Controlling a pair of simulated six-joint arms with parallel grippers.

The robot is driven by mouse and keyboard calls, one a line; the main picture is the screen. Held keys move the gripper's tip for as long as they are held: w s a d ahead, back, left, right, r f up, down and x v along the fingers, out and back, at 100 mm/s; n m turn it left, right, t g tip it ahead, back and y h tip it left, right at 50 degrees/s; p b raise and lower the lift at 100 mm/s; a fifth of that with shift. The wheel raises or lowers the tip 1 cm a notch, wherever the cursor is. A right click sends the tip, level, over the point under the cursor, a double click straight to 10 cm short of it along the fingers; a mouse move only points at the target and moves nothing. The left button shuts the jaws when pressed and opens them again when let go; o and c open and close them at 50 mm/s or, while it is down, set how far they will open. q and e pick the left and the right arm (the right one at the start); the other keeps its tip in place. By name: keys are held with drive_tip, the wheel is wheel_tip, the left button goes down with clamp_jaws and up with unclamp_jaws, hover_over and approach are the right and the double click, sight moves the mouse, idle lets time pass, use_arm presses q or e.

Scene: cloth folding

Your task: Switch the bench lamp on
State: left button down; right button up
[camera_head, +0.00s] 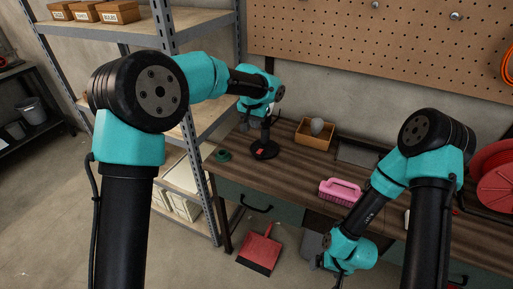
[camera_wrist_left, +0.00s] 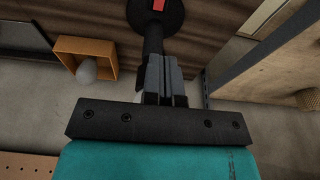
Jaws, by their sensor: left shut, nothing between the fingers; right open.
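The bench lamp stands on the wooden bench, with a round black base (camera_head: 265,151) and a dark upright stem partly hidden by my left arm. A red switch (camera_head: 260,152) sits on the base; it also shows at the top edge of the left wrist view (camera_wrist_left: 158,4). My left gripper (camera_head: 257,122) is above the base, close to the stem. In the left wrist view its fingers (camera_wrist_left: 163,75) are shut and empty, overlapping the stem; I cannot tell whether they touch it. My right gripper (camera_head: 336,270) is open and low, in front of the bench.
An open wooden box (camera_head: 301,139) with a grey rounded object (camera_head: 317,127) stands right of the lamp. A pink brush (camera_head: 341,189) lies nearer the front edge. A green ring-shaped item (camera_head: 223,155) lies left of the lamp. Metal shelving (camera_head: 166,30) stands close at left.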

sight(259, 150)
use_arm(q)
drive_tip(key=shift+f, duration=0.1)
drive_tip(key=x, duration=0.8)
drive_tip(key=s+x, duration=0.1)
drive_tip(key=x, duration=0.3)
drive_tip(key=shift+a+f, duration=0.15)
drive_tip(key=shift+f, duration=0.85)
drive_tip(key=shift+s+f, duration=0.1)
drive_tip(key=shift+f, duration=0.3)
drive_tip(key=shift+w+r, duration=0.4)
drive_tip(key=shift+w, duration=0.25)
drive_tip(key=shift+r, duration=0.1)
